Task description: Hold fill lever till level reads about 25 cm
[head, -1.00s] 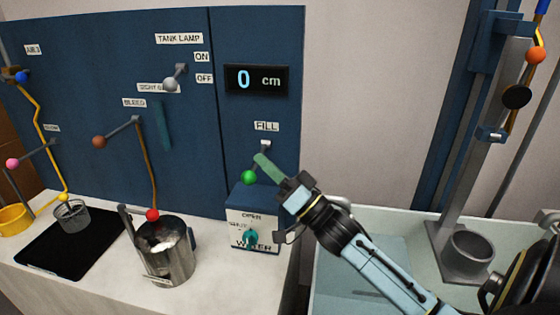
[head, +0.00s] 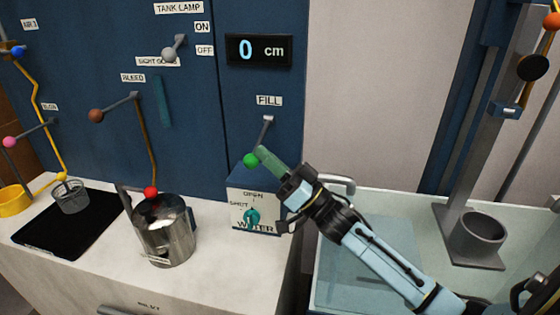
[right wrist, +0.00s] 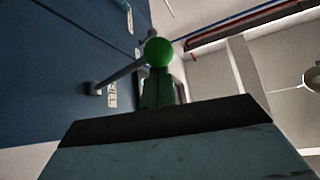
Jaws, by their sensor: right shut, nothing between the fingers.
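The fill lever (head: 264,134) hangs from the blue panel under the FILL label, its rod sloping down to a green knob (head: 250,160). The level display (head: 258,50) reads 0 cm. My right gripper (head: 262,153) is shut and empty, its green fingertips at the upper right of the knob. They look to be touching or nearly touching it; exact contact is unclear. In the right wrist view the green knob (right wrist: 159,52) shows just beyond the fingertips, with the lever rod to its left. My left gripper is not in view.
The teal WATER valve knob (head: 252,217) is on a box below the lever. A metal jug (head: 168,240) stands on the counter to the left, by a black mat (head: 100,225). A pale basin (head: 375,268) lies below my right arm.

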